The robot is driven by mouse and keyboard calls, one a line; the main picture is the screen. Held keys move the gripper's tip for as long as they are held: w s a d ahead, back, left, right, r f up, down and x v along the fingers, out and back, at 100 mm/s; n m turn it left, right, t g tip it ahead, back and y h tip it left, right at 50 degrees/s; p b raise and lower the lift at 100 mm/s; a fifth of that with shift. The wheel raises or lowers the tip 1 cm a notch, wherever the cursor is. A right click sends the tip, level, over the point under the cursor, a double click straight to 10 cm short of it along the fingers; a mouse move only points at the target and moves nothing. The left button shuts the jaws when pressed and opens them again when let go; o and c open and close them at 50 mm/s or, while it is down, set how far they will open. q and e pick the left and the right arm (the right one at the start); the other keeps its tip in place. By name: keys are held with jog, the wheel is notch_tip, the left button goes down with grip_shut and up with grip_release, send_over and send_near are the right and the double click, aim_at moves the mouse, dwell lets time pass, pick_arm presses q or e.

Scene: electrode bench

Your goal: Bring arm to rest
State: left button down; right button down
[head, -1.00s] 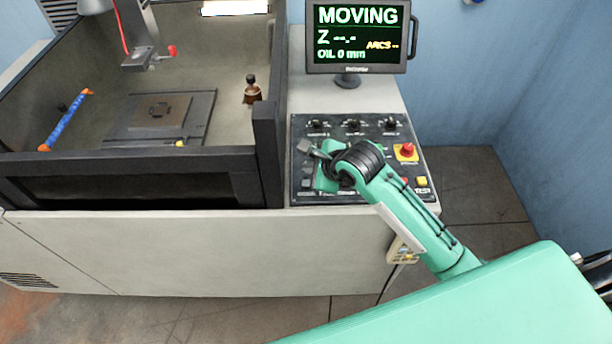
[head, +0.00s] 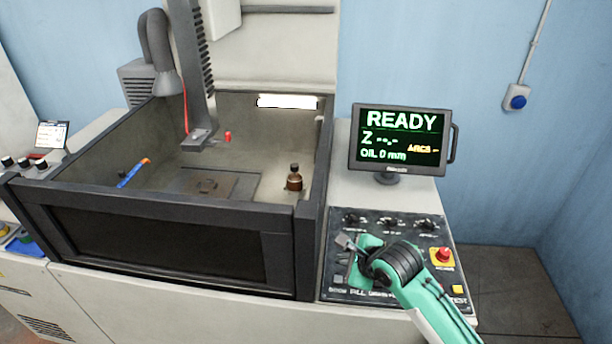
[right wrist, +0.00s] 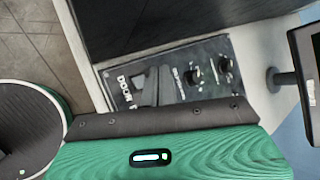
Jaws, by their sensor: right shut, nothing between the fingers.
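My right arm comes in from the lower right of the head view, green with a black joint. Its right gripper (head: 345,242) is shut and empty, over the left part of the dark control panel (head: 372,231). I cannot tell whether the fingertips touch the panel. The panel's lower middle is hidden behind the arm. In the right wrist view the panel (right wrist: 211,57) shows knobs and a "DOOR" label, beyond a green part of my arm. My left gripper is not in view.
A monitor (head: 400,137) reading READY stands behind the panel. A red stop button (head: 443,254) is right of my arm.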

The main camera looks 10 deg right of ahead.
jog(key=shift+s, duration=0.1)
jog(key=shift+s+f+n, duration=0.3)
jog(key=s+d+f+n+g+h, duration=0.1)
jog(key=s+d+f+n+g, duration=0.1)
jog(key=s+n, duration=0.65)
jog(key=s+d+f+n+g+h, duration=0.1)
jog(key=s+d+f+n, duration=0.15)
jog(key=s+n, duration=0.6)
jog(key=s+d+f+n+g+h, duration=0.1)
jog(key=s+f+n+g+h, duration=0.15)
jog(key=s+n, duration=0.55)
jog(key=s+f+m, duration=0.2)
jog(key=s+f, duration=0.1)
jog(key=f, duration=2.8)
jog(key=s+d+f+g, duration=0.1)
jog(key=s+d+f, duration=0.1)
jog(key=s+f, duration=0.7)
jog(key=s+d+f+g, duration=0.1)
jog(key=s+f, duration=0.9)
jog(key=f, duration=0.1)
jog(key=shift+s+d+f+n+y, duration=0.2)
jog(key=shift+d+n+y, duration=0.1)
jog(key=shift+d+y, duration=0.05)
